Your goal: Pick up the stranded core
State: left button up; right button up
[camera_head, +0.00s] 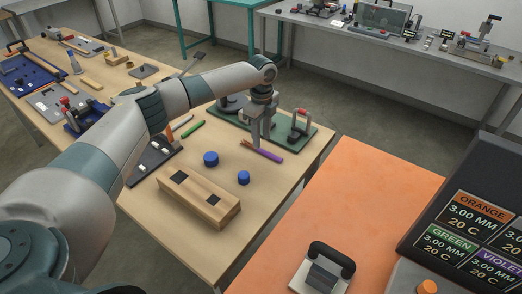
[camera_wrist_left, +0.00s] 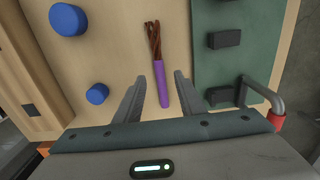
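The stranded core is a short purple-sheathed cable (camera_head: 269,156) with bare, twisted copper strands at one end. It lies on the wooden table, beside the green plate. In the left wrist view the stranded core (camera_wrist_left: 162,92) runs lengthwise, with its purple end between my finger lines and its copper end pointing away. My left gripper (camera_head: 261,146) is over the core with its fingers pointing down. In the wrist view the left gripper (camera_wrist_left: 161,76) is open, with a finger on each side and visible gaps to the core. My right gripper is not in view.
The green plate (camera_head: 238,116) carries dark fixtures and a red-topped handle. Two blue round pieces (camera_head: 211,159) and a wooden block (camera_head: 215,212) sit nearby. A green rod (camera_head: 192,130) lies left of the gripper. An orange surface (camera_head: 385,190) and a display (camera_head: 478,222) stand right.

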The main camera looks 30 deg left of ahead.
aim_at(262, 149)
pick_arm(q)
notch_tip(262, 149, down, 3)
jog(key=shift+s+d+f+p, duration=0.1)
jog(key=shift+d+p, duration=0.05)
jog(key=shift+p, duration=0.55)
jog(key=shift+f, duration=0.6)
grip_shut()
